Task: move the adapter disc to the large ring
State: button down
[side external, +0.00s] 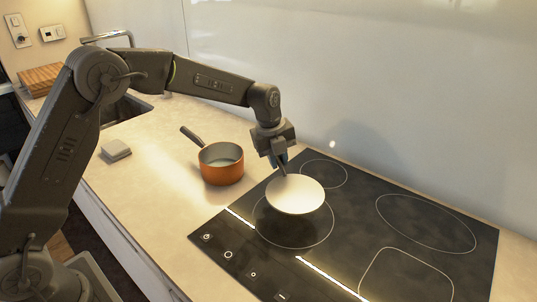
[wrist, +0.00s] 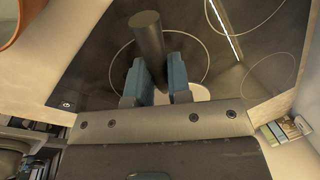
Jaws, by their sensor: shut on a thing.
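The adapter disc (side external: 296,196) is a flat, pale, round plate with a dark handle. My gripper (side external: 280,162) is shut on that handle at the disc's back left edge. In the wrist view the dark handle (wrist: 148,38) stands between the blue fingers of my gripper (wrist: 157,78), and a sliver of the pale disc (wrist: 197,92) shows. The disc overlaps the back of the front-left ring (side external: 292,248) on the black hob; I cannot tell whether it touches the glass. The right-hand ring (side external: 425,253) looks widest and is empty. A small ring (side external: 324,188) lies behind the disc.
An orange saucepan (side external: 222,173) stands on the counter left of the hob (side external: 350,220). A small pale block (side external: 116,150) lies farther left, near the sink. A rounded-square zone (side external: 405,275) at the front right is bare. A white wall (side external: 370,80) rises behind.

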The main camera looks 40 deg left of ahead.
aim_at(277, 180)
jog(key=shift+f, duration=3.15)
jog(key=shift+f, duration=0.3)
jog(key=c, duration=1)
grip_release()
jog(key=shift+s, duration=0.1)
